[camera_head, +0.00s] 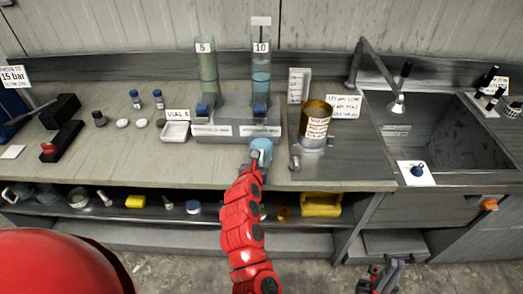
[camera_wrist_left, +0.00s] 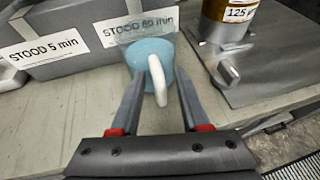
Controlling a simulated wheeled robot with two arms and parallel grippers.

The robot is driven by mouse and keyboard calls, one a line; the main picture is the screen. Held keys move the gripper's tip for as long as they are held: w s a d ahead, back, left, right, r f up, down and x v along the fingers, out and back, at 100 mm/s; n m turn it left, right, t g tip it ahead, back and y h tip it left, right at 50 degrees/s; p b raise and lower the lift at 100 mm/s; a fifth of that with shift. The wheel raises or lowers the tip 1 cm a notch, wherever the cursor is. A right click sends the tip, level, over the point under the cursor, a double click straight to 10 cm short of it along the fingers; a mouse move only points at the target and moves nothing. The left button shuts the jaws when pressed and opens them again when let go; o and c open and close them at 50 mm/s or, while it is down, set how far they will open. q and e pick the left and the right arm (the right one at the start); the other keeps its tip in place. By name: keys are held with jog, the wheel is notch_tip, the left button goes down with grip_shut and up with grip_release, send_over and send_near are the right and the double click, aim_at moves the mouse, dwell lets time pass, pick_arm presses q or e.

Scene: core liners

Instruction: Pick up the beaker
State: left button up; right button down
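The beaker (camera_head: 262,144) is a small clear vessel with light blue content, standing upright on the bench top in front of the grey stand. In the left wrist view the beaker (camera_wrist_left: 146,52) has a white handle turned toward me. My left gripper (camera_head: 257,157) is right at the beaker's near side. In the left wrist view its open fingers (camera_wrist_left: 159,88) point forward on either side of the handle, with the tips close to the beaker; contact is unclear. My right gripper (camera_head: 382,277) hangs low at the bottom edge, away from the bench, partly cut off.
The grey stand (camera_head: 222,131) carries tall cylinders marked 5 and 10. A gold-brown can (camera_head: 317,117) stands on a metal plate (camera_head: 345,160) to the right. A sink (camera_head: 432,125) lies further right. A white tray (camera_head: 175,132) stands left. The bench front left of the beaker is clear.

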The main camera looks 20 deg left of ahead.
pick_arm(q)
grip_shut()
dwell(0.3)
